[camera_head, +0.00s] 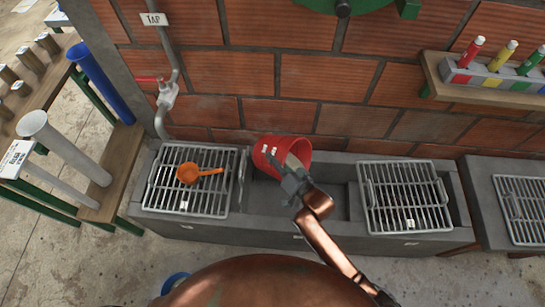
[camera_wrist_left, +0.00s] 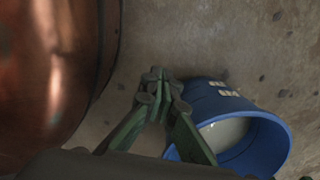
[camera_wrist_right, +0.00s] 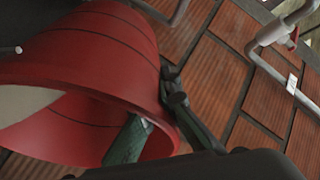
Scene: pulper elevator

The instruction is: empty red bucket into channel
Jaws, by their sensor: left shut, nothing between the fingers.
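The red bucket (camera_head: 282,152) is tilted over the open middle part of the grey stone channel (camera_head: 325,200), between two metal grates. My right gripper (camera_head: 291,180) is shut on the bucket's rim. In the right wrist view the red bucket (camera_wrist_right: 95,70) fills the left side, with one finger inside its mouth and one outside. Something pale shows inside the bucket. My left gripper (camera_wrist_left: 160,82) is shut and empty in the left wrist view, beside a blue bucket (camera_wrist_left: 235,125) on the floor that holds pale liquid. The left gripper is not visible in the head view.
An orange ladle (camera_head: 198,173) lies on the left grate (camera_head: 190,200). The right grate (camera_head: 405,200) is clear. A tap (camera_head: 166,95) with a red handle stands behind the left grate. A wooden rack (camera_head: 115,170) with tubes is at left. A shelf (camera_head: 480,95) with coloured tubes hangs at right.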

